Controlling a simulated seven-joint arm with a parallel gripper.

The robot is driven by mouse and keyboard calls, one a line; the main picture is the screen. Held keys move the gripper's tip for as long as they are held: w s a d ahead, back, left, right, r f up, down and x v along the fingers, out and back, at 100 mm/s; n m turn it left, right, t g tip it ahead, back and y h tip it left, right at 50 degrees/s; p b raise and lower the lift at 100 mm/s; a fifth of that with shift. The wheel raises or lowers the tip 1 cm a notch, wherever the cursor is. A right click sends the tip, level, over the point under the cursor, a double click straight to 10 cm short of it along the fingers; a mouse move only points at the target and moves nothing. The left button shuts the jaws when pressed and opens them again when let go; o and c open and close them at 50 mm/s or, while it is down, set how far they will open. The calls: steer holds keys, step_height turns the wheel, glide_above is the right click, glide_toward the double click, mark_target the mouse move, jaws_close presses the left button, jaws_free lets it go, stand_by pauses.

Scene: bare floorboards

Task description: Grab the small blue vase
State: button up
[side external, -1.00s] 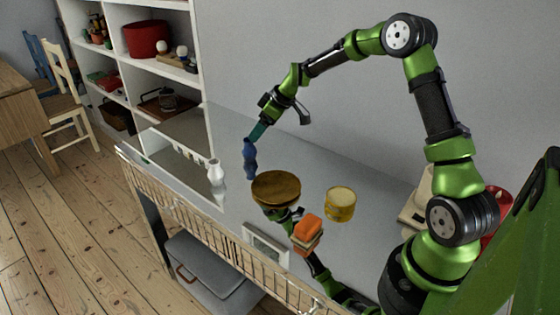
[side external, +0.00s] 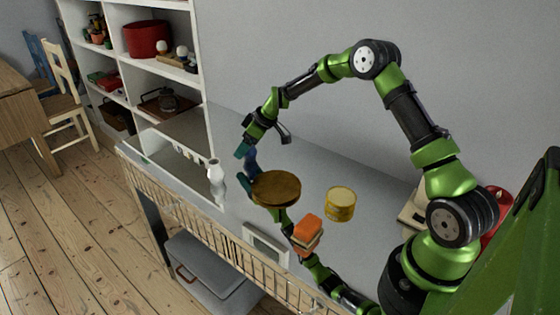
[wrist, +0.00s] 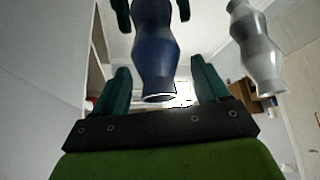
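The small blue vase (side external: 251,159) stands upright on the shiny grey counter, near its far left part. My gripper (side external: 245,151) is right above and around the vase's top in the side view, partly hiding it. In the wrist view the blue vase (wrist: 155,50) lies between the two teal fingers of my gripper (wrist: 160,82). A gap shows on both sides of the vase, so the fingers are open and do not grip it.
A white vase (side external: 216,180) stands just left of the blue one, also in the wrist view (wrist: 258,50). A round brown wooden piece (side external: 276,188), a yellow tin (side external: 340,203) and an orange-topped block (side external: 309,231) are to the right. The counter (side external: 310,165) mirrors my arm.

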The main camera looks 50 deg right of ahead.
steer(key=c, duration=1.1)
steer(key=shift+o, duration=0.2)
steer(key=shift+r, duration=0.1)
